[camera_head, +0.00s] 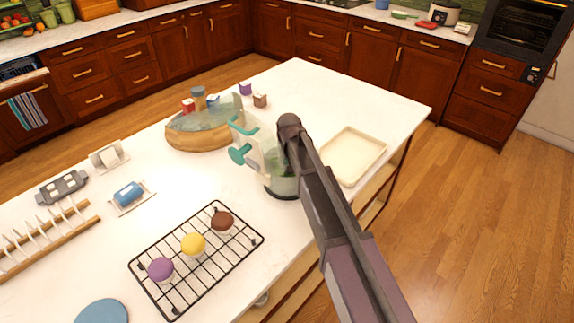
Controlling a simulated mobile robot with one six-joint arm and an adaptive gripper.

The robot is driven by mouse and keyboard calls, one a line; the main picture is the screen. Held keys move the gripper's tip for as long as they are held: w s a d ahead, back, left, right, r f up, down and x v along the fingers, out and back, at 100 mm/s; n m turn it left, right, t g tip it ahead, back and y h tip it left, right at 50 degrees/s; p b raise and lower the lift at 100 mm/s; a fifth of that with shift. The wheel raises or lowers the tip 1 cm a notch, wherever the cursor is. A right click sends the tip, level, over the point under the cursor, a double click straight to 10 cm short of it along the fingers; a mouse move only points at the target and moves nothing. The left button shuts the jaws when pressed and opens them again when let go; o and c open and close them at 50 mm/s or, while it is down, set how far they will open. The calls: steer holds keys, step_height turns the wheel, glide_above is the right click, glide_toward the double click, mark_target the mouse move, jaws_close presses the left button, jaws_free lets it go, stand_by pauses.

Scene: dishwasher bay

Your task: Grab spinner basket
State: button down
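A pale, clear-sided vessel with teal handle-like parts (241,154) stands near the middle of the island, just left of my arm's end. A greenish, see-through round vessel with a dark base (284,186) stands beside it, partly covered by my arm. I cannot tell for sure which of these is the spinner basket. My arm reaches up from the bottom right, and its end is over these pieces. My gripper's fingertips are hidden behind the arm, so contact and opening cannot be seen.
A cream tray (354,157) lies right of the arm. A round wooden-sided piece (199,128) with small boxes and a jar behind it stands left. A black rack (194,262) with cupcakes lies in front. The island's far right end (340,90) is clear.

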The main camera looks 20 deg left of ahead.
steer(key=shift+r+p, duration=4.5)
steer(key=shift+r, duration=0.2)
